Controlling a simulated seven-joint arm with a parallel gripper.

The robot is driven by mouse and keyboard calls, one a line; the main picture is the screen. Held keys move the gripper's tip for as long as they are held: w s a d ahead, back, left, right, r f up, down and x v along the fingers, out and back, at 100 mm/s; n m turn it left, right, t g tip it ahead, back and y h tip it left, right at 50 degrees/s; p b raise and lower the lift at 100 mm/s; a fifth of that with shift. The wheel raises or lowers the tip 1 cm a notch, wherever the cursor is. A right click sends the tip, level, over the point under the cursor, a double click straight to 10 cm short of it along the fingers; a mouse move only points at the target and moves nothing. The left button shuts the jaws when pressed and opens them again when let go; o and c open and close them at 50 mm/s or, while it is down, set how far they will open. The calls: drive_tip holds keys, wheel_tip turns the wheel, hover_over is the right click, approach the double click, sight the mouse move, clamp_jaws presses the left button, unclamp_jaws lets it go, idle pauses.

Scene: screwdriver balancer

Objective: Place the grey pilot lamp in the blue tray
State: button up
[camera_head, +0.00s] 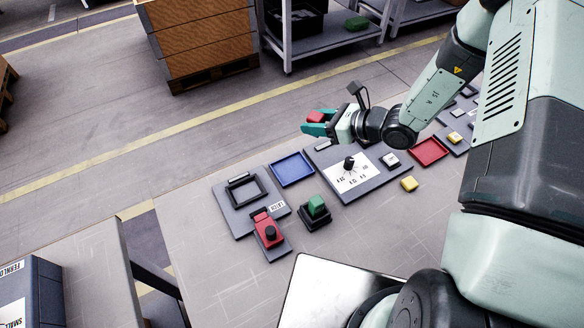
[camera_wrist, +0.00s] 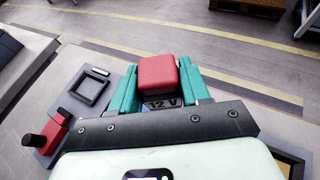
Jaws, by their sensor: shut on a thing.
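My gripper (camera_head: 313,128) is above the far edge of the table, beyond the blue tray. Its teal fingers are shut on a red block-shaped part (camera_head: 315,117), also seen in the wrist view (camera_wrist: 157,76). A grey strip marked "12 V" (camera_wrist: 162,104) shows just below the red part; I cannot tell if it belongs to it. The blue tray (camera_head: 291,169) lies flat on the table and looks empty. A small light-grey block on a dark base (camera_head: 390,160) sits at the right of the dial panel; I cannot tell if it is the pilot lamp.
A panel with a black square frame (camera_head: 243,189) and a red switch unit (camera_head: 268,232) are left of the tray. A green-topped block (camera_head: 316,207) stands in front. The dial panel (camera_head: 350,173), a yellow block (camera_head: 409,184) and a red tray (camera_head: 428,151) are to the right.

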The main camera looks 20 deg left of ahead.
drive_tip(key=s+a+n+g, duration=0.2)
drive_tip(key=s+a+g, duration=0.1)
drive_tip(key=s+a, duration=0.15)
hover_over(293, 170)
drive_tip(key=shift+n, duration=0.4)
wheel_tip(293, 170, down, 5)
drive_tip(key=shift+f, duration=2.55)
drive_tip(key=shift+f, duration=0.1)
drive_tip(key=o, duration=1.1)
drive_tip(key=shift+c, duration=0.2)
